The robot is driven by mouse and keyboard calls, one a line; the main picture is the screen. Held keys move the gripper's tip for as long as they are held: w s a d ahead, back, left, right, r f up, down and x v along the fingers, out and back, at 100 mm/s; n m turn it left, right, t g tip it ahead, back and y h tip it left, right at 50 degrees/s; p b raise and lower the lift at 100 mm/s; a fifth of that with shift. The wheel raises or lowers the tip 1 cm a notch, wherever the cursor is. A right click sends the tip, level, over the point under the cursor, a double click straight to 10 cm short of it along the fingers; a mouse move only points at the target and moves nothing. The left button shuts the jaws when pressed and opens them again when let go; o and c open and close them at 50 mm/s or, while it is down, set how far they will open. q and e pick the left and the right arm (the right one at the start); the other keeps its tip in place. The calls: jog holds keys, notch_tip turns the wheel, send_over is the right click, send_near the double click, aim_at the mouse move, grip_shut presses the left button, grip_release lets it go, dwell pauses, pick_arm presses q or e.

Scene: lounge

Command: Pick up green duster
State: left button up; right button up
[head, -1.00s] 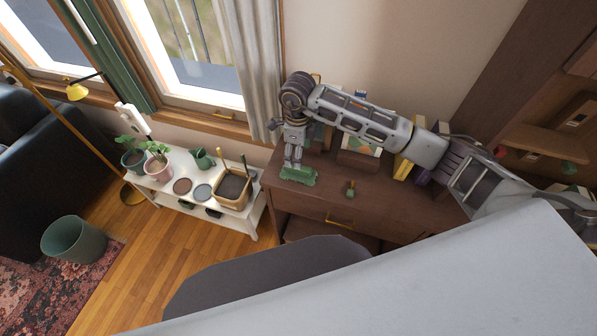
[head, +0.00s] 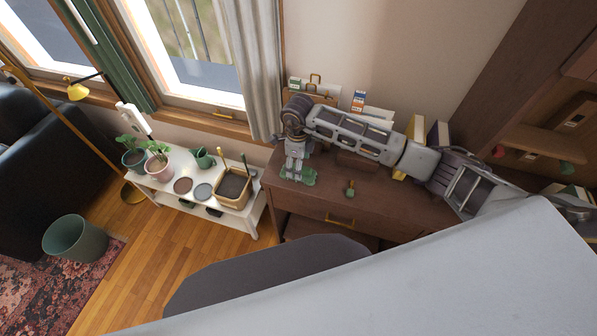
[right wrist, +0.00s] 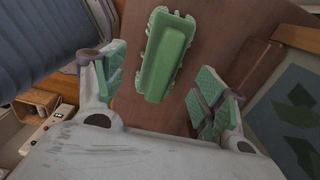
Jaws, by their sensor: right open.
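The green duster (right wrist: 167,55) lies on the brown cabinet top (right wrist: 150,110). It is a long, ridged green block with scalloped edges. In the head view, part of the duster (head: 310,177) shows near the left front corner of the cabinet, partly hidden by my right gripper. My right gripper (head: 293,172) points down over the duster. In the right wrist view, my right gripper (right wrist: 163,78) is open and empty, with green finger pads on both sides. The duster appears between and beyond the fingers. My left gripper is not in view.
A small dark green item (head: 350,189) stands on the cabinet to the right of the duster. Books (head: 440,135) and boxes line the wall behind my right arm. A white plant bench (head: 255,215) stands to the left. A grey rounded seat (head: 260,275) is in front.

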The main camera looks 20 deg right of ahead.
notch_tip(320, 180, down, 3)
jog(key=shift+w+d+f+p, duration=0.1)
jog(key=shift+f+p, duration=0.1)
jog(key=shift+p, duration=0.3)
jog(key=shift+f, duration=0.7)
jog(key=c, duration=1.1)
jog(key=shift+r+b, duration=0.7)
jog(key=shift+r, duration=4.35)
